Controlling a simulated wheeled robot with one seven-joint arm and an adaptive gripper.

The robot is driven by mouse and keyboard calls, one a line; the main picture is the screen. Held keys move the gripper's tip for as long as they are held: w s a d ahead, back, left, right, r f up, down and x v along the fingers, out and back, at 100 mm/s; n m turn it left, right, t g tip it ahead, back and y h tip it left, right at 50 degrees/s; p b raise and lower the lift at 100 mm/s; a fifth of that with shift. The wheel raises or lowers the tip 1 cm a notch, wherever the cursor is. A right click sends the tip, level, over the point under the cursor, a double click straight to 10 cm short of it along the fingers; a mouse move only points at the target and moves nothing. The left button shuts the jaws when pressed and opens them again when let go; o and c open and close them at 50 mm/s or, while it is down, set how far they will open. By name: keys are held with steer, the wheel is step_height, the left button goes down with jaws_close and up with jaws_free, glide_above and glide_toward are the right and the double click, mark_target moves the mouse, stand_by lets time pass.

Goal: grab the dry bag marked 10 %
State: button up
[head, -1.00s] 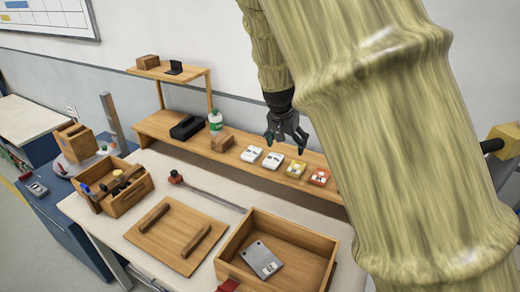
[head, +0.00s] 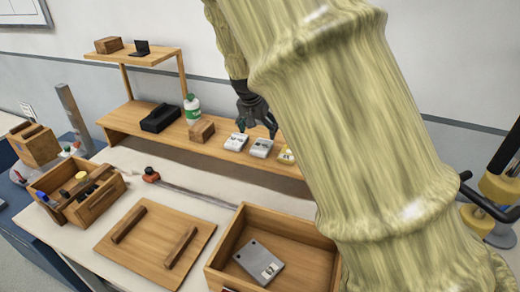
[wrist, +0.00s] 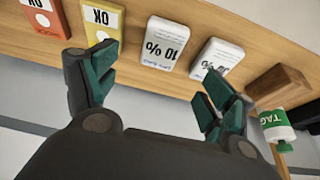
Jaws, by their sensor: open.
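The dry bag marked 10 % (wrist: 163,45) is a small white packet lying on the wooden shelf; its print is upside down in the wrist view. It is the right one of two white packets in the head view (head: 261,148). My gripper (head: 257,128) is open and empty above the shelf, close to the white packets. In the wrist view, the marked bag shows between and beyond the spread fingertips (wrist: 158,65), apart from them. The second white packet (wrist: 219,57) is partly covered by a finger, so its marking is only partly readable.
A yellow OK packet (wrist: 103,20) and an orange OK packet (wrist: 43,17) lie beside the marked bag. A wooden block (head: 202,131) and a green-white bottle (head: 192,109) stand past the second packet. An open wooden box (head: 222,245) sits on the bench below.

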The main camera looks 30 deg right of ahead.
mark_target(261, 146)
steer(key=shift+w+p+x, duration=0.15)
steer(key=shift+x, duration=0.45)
steer(key=shift+w+p+x, duration=0.15)
steer(key=shift+x, duration=0.5)
steer(key=shift+s+d+f, duration=0.15)
steer(key=shift+d+f, duration=0.05)
steer(key=shift+s+d+f, duration=0.1)
steer(key=shift+s+d, duration=0.05)
steer(key=shift+s, duration=0.4)
steer(key=shift+w+f+p, duration=0.5)
steer(key=shift+w+f, duration=0.35)
steer(key=shift+f, duration=0.1)
steer(key=shift+s+d+f+p, duration=0.1)
steer(key=shift+d+f+p, duration=0.05)
steer(key=shift+f+p, duration=0.4)
steer(key=shift+p+x, duration=0.5)
steer(key=shift+x, duration=0.95)
steer(key=shift+f, duration=0.3)
